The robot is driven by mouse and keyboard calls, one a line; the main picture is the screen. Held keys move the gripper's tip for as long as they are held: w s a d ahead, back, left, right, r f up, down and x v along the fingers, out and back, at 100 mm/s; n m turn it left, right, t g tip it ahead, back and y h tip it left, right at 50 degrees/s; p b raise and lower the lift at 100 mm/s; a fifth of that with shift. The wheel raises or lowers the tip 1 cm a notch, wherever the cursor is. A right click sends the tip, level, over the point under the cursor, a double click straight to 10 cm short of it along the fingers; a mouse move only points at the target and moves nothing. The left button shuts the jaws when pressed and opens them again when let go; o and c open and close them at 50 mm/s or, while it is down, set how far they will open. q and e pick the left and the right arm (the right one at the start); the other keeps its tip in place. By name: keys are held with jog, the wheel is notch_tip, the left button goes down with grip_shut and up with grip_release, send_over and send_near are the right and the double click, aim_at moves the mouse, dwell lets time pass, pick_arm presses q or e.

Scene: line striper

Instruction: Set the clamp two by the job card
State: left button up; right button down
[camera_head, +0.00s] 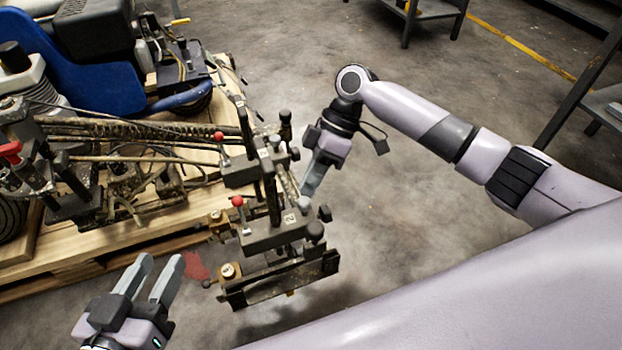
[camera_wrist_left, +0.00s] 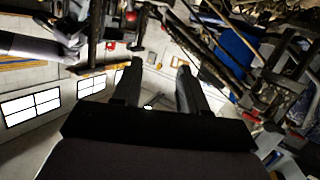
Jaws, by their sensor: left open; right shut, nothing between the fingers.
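The lower clamp block (camera_head: 275,232), with a small white plate that seems to read 2, sits on the dark bracket of the striper. A red ball knob (camera_head: 237,200) stands on its left, and a grey knob (camera_head: 304,203) and a black knob (camera_head: 314,231) are at its right. A similar upper clamp block (camera_head: 245,172) has its own red knob (camera_head: 219,135). My right gripper (camera_head: 309,190) is shut, its tips just above the grey knob; I cannot tell whether they touch. My left gripper (camera_head: 161,264) is open and empty, lower left of the clamps; its fingers also show in the left wrist view (camera_wrist_left: 160,68). I cannot make out a job card.
The blue striper machine (camera_head: 95,75) stands on a wooden pallet (camera_head: 100,240) at the left. A dark lower bracket (camera_head: 280,283) hangs below the clamps. Metal shelving (camera_head: 425,10) stands behind. The concrete floor right of the clamps is clear.

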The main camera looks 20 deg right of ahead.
jog(key=s+p, duration=0.2)
jog(key=p, duration=0.2)
jog(key=shift+s+r, duration=0.15)
jog(key=shift+s, duration=0.15)
pick_arm(q)
jog(key=shift+w+d+n+g+h, duration=0.15)
jog(key=shift+d+n+g+h, duration=0.15)
jog(key=shift+d+g, duration=0.25)
jog(key=shift+w+d+n+g+h, duration=0.15)
jog(key=shift+d+n+g+h, duration=0.2)
jog(key=shift+d, duration=0.35)
pick_arm(e)
jog(key=shift+s+f, duration=0.2)
jog(key=shift+f, duration=0.05)
